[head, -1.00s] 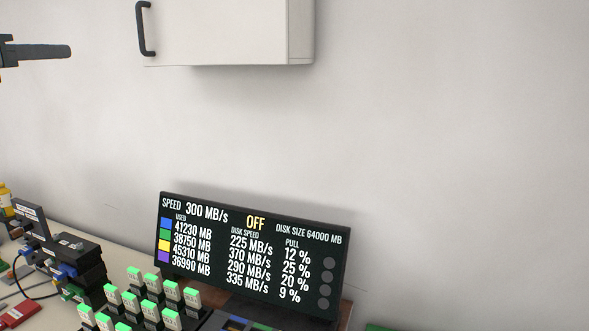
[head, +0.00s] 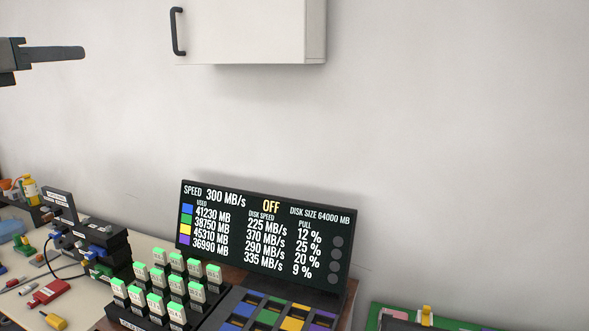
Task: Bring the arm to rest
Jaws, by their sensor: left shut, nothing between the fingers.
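My left gripper (head: 55,54) comes in at the upper left edge of the head view. It is shut and empty, held in the air in front of the wall, well above the bench and left of the wall cabinet. Its fingers point right. Most of the left arm is outside the picture. My right gripper is not in view.
A white wall cabinet (head: 245,32) with a black handle hangs at the top. A black display (head: 265,235) reading OFF stands on the bench. Several green-topped sticks (head: 175,282), coloured slots (head: 268,312), black boxes (head: 100,245) and a green board (head: 450,320) crowd the bench.

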